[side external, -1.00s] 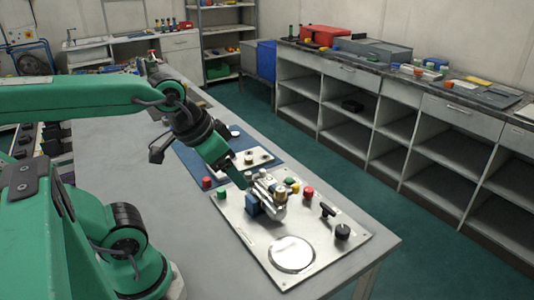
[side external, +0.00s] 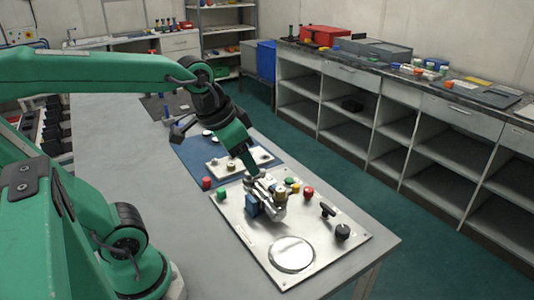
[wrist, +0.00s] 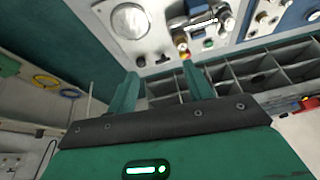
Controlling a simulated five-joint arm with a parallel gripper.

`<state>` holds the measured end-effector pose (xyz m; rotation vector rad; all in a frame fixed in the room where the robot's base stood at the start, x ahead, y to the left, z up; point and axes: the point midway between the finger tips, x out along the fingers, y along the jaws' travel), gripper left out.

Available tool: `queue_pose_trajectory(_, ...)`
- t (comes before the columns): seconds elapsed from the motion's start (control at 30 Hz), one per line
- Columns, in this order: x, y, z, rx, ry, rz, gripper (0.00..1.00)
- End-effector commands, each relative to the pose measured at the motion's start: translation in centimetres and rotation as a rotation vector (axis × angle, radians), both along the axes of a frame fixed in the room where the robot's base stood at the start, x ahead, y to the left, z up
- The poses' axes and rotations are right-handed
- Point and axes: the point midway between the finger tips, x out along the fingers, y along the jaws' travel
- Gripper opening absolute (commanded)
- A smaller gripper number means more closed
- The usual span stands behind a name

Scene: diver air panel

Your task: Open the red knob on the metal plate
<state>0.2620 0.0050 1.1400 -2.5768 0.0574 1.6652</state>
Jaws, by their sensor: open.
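The metal plate (side external: 250,233) lies on the table near its front end. A red knob (side external: 308,193) sits near the plate's far edge, beside yellow and green knobs.
A silver fitting (side external: 270,195) with a blue block (side external: 252,205) stands on the plate, left of the red knob. Two black handles (side external: 342,231) stand right of it. Another red knob (side external: 206,183) is at the plate's left. A blue panel (side external: 190,150) lies behind.

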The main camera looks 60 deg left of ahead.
Motion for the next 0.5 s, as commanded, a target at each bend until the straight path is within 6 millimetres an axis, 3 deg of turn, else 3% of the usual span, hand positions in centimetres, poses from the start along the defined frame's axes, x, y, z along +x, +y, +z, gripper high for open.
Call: queue_pose_trajectory(0.5,9.3,1.7,-0.8,0.066,0.149,-0.156,0.51)
